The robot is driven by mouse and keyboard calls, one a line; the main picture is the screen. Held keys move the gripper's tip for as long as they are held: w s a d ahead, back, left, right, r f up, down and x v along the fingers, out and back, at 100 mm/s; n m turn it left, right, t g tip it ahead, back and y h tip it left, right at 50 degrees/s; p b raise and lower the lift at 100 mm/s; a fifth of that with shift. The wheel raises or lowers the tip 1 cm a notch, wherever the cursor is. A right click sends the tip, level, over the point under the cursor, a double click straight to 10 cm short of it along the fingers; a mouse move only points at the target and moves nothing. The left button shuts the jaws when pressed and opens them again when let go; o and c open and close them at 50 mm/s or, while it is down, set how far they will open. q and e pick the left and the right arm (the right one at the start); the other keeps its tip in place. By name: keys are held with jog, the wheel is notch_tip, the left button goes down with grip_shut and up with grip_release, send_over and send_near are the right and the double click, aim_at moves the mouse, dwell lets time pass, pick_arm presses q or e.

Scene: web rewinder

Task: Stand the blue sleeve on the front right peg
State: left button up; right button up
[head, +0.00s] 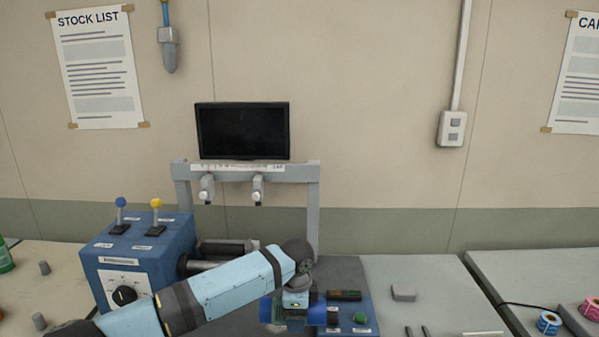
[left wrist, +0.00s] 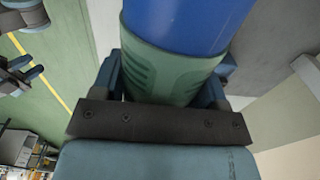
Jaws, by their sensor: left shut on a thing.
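My left gripper (head: 294,306) is shut on the blue sleeve (head: 266,309), over the front of the rewinder by the control panel. The sleeve's blue shows on both sides of the gripper, so it lies about level across the view. In the left wrist view the blue sleeve (left wrist: 185,22) fills the top middle, with a green patterned surface (left wrist: 165,75) around it between the jaws (left wrist: 165,85). Two short grey posts (head: 44,267) stand on the left table. I cannot tell which peg is the front right one. My right gripper is not clearly seen.
A blue control box (head: 140,258) with two levers stands left of my arm. A panel with a green button (head: 359,318) is just right of the gripper. A grey block (head: 403,291) lies on the bench. Tape rolls (head: 548,322) are at far right.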

pick_arm(q)
jog(key=s+a+r+n+p, duration=0.5)
jog(key=s+a+n, duration=0.4)
jog(key=a, duration=0.2)
jog(key=s+a+r+n+p, duration=0.6)
jog(key=s+a+r+n, duration=0.2)
jog(key=a, duration=0.4)
jog(key=shift+s+a+n, duration=0.25)
jog(key=shift+s+n, duration=0.3)
jog(key=shift+n, duration=0.15)
jog(key=shift+r, duration=0.15)
